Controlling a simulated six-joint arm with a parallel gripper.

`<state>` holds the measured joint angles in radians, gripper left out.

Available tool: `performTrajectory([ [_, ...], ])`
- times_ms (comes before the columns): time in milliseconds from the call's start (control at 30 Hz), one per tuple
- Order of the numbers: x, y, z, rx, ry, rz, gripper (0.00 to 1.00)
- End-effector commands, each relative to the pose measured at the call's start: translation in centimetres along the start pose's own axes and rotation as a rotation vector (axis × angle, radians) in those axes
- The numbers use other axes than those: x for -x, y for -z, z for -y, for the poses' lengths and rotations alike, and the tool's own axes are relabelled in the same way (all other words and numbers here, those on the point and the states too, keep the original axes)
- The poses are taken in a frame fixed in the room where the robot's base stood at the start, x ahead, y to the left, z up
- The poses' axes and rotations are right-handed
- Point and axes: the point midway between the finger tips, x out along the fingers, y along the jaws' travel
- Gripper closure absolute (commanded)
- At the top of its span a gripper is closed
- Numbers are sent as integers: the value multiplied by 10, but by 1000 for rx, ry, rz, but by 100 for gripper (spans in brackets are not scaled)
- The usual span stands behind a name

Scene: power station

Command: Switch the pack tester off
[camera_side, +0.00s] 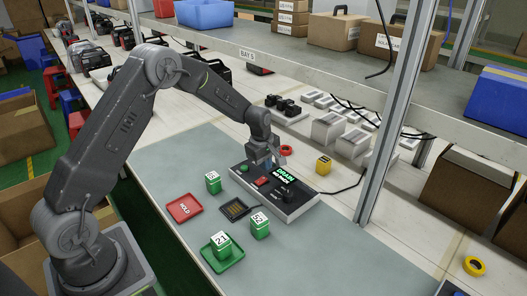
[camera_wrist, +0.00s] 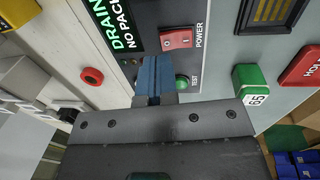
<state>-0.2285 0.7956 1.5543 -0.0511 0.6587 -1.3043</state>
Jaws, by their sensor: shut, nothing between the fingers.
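The pack tester (camera_side: 296,208) is a dark grey box on the mat, and its lit screen (camera_side: 287,172) shows DRAIN. In the wrist view the screen (camera_wrist: 116,22) reads DRAIN and NO PACK, partly cut off. The red POWER rocker (camera_wrist: 177,39) sits beside the screen; it also shows in the side view (camera_side: 261,181). Which way it is tipped is hard to tell. The green TEST button (camera_wrist: 182,82) is close beside my fingers. My gripper (camera_wrist: 156,62) is shut and empty, its blue fingertips over the panel between screen and TEST button, apart from the rocker. Contact cannot be told.
Green numbered packs stand left of the tester (camera_side: 213,183) and in front of it (camera_side: 260,228); another is on a green tray (camera_side: 232,262). A red HOLD tray (camera_side: 184,208) and dark slotted pad (camera_side: 235,209) lie nearby. A yellow block (camera_side: 323,166) and red ring (camera_side: 287,150) are behind.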

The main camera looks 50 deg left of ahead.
Motion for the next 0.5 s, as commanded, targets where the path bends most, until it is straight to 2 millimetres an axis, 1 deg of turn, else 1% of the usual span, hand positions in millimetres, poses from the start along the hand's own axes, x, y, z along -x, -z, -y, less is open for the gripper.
performTrajectory([
  [33,-11,0,0,0,2,1,100],
  [200,-33,0,0,0,1,0,100],
  [333,-42,0,0,0,-2,0,100],
  [500,-45,0,-1,-1,-2,0,100],
])
